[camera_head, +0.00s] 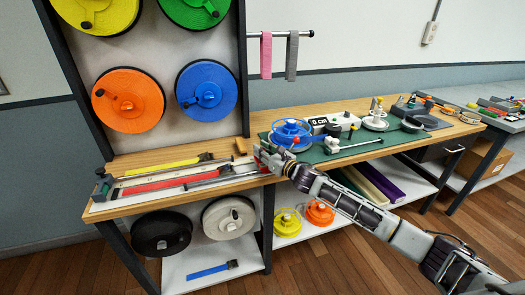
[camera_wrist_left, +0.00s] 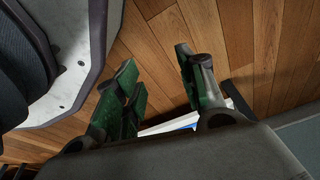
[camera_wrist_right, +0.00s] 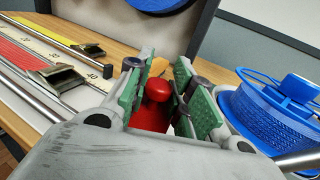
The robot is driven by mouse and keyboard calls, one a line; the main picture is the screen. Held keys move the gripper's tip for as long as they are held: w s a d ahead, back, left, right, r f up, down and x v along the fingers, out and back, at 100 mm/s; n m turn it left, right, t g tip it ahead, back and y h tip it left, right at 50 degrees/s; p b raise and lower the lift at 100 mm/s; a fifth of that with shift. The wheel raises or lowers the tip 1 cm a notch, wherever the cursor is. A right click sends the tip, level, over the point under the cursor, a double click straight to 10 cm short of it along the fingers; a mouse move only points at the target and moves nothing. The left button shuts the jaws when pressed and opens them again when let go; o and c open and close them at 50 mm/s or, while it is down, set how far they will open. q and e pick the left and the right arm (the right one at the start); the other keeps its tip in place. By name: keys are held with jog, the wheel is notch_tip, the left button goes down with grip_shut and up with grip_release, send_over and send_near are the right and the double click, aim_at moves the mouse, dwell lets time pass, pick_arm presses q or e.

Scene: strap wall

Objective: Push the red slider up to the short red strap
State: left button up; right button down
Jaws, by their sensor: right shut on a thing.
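The red slider (camera_wrist_right: 152,112) has a round red knob between the fingers of my right gripper (camera_wrist_right: 158,88), which is shut on it. In the head view the right gripper (camera_head: 264,160) is at the board's right end, hiding most of the slider. The short red strap (camera_head: 155,185) lies flat on the measuring board to the left, apart from the slider. Its red band (camera_wrist_right: 22,57) and dark metal buckle (camera_wrist_right: 62,78) also show in the right wrist view. My left gripper (camera_wrist_left: 158,90) is open and empty above the floor, outside the head view.
A yellow strap (camera_head: 160,168) lies behind the red one. A metal rod runs along the board's front. A blue spool (camera_head: 291,133) stands on the green mat (camera_head: 345,146) right of the right gripper. Large coloured reels hang on the panel behind.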

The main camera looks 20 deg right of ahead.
jog(key=shift+a, duration=0.45)
pick_arm(q)
jog(key=s+a+f, duration=0.1)
jog(key=s+a+f+p, duration=0.1)
jog(key=s+f+p, duration=0.1)
jog(key=s, duration=0.1)
jog(key=shift+a+f, duration=0.15)
jog(key=shift+a, duration=0.25)
pick_arm(e)
jog(key=a, duration=0.9)
jog(key=shift+s+a, duration=0.15)
jog(key=shift+s, duration=0.05)
jog(key=c, duration=1.3)
grip_release()
jog(key=shift+a, duration=0.1)
jog(key=shift+v, duration=5.95)
